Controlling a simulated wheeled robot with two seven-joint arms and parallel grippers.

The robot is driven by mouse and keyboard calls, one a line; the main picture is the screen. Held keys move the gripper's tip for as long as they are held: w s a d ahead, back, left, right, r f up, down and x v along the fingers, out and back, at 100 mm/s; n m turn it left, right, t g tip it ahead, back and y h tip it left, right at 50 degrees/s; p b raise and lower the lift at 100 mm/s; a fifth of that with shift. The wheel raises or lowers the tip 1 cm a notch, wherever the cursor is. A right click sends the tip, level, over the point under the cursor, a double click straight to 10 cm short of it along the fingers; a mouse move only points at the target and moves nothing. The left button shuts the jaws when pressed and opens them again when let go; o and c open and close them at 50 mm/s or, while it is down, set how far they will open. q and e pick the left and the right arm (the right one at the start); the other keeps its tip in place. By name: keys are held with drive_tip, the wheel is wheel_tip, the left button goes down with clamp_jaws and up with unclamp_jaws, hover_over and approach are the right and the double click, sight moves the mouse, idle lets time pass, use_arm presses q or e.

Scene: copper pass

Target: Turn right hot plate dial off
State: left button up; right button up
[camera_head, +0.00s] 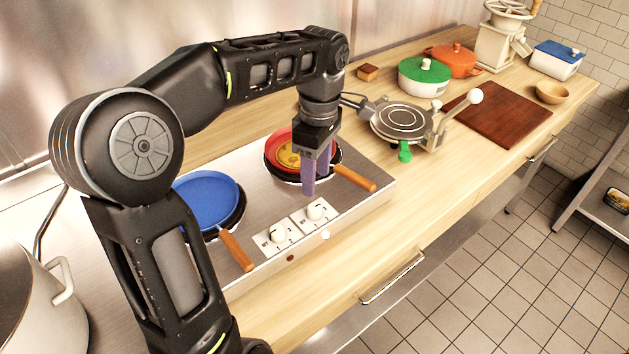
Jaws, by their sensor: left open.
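The steel hot plate (365,205) stands on the wooden counter with two white dials on its front panel. The right dial (316,211) is at the right of the panel; the left dial (279,233) is beside it. My left gripper (315,190) points down just above and behind the right dial, its purple fingers open and holding nothing. I cannot tell whether a finger touches the dial. A red pan (273,147) sits on the right burner, partly hidden by my gripper. A blue pan (205,190) sits on the left burner. My right gripper is not in view.
The red pan's wooden handle (354,178) sticks out right of my gripper; the blue pan's handle (236,251) points forward. A waffle iron (403,122), a green-lidded pot (424,77) and a cutting board (500,113) stand farther right. A large pot (40,300) is at the lower left.

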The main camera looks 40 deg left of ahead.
sight(315, 206)
use_arm(q)
drive_tip(key=shift+s+d+r, duration=0.15)
drive_tip(key=shift+s+d, duration=0.15)
drive_tip(key=shift+s, duration=0.05)
drive_tip(key=shift+w+a+f, duration=0.15)
drive_tip(key=shift+f, duration=0.1)
drive_tip(key=f, duration=0.5)
drive_tip(key=f+p, duration=0.1)
drive_tip(key=f, duration=0.1)
drive_tip(key=shift+s+f, duration=0.25)
drive_tip(key=shift+s, duration=0.05)
clamp_jaws()
